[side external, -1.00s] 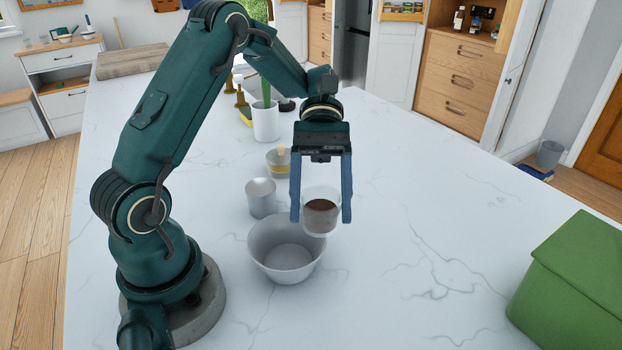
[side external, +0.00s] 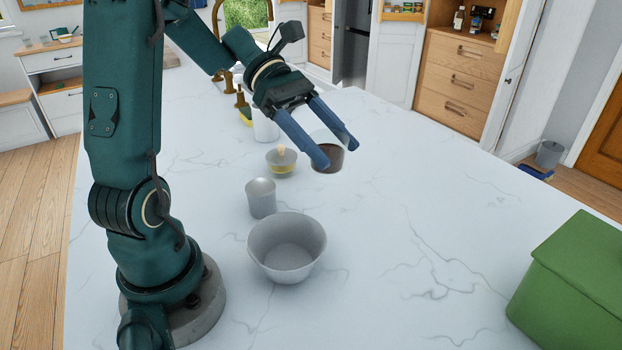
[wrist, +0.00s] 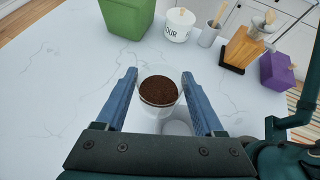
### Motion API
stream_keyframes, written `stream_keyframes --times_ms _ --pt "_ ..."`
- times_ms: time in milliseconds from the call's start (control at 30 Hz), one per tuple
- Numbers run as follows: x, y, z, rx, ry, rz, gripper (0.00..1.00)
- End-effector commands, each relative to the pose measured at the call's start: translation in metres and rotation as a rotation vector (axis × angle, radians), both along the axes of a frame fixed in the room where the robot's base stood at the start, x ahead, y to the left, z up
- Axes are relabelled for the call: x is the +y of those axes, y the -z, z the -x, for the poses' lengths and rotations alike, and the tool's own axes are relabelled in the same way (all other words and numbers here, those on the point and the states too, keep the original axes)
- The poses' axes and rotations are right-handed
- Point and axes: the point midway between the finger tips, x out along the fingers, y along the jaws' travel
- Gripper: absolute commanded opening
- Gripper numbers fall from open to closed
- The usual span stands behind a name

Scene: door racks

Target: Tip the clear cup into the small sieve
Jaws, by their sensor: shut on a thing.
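The clear cup (side external: 333,160), part full of dark brown grounds, is between the two blue fingers of my gripper (side external: 337,153). My gripper is shut on it and holds it above the counter. The cup looks close to upright. In the wrist view, the cup (wrist: 160,92) sits between the fingers (wrist: 160,88), its grounds level inside. A small grey round vessel with a yellow band and a pale wooden stub (side external: 281,161) stands to the left of the cup; it may be the small sieve, but I cannot tell for sure.
A grey metal cup (side external: 261,198) and a wide grey bowl (side external: 287,262) stand nearer the camera. A white pot (side external: 265,128) and a bottle stand behind. A green box (side external: 575,285) is at right. The wrist view also shows a flour canister (wrist: 179,27) and purple box (wrist: 279,70).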

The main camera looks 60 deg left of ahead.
Motion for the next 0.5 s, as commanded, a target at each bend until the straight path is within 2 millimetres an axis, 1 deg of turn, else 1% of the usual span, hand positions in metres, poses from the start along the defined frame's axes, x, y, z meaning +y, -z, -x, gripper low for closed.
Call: stream_keyframes --times_ms 267,367,500 --pt "-0.003 0.013 0.018 0.007 0.256 0.0 0.08" --pt "-0.002 0.02 0.028 0.011 0.379 0.0 0.08" --pt "0.004 0.033 0.045 0.014 0.616 -0.002 0.08"
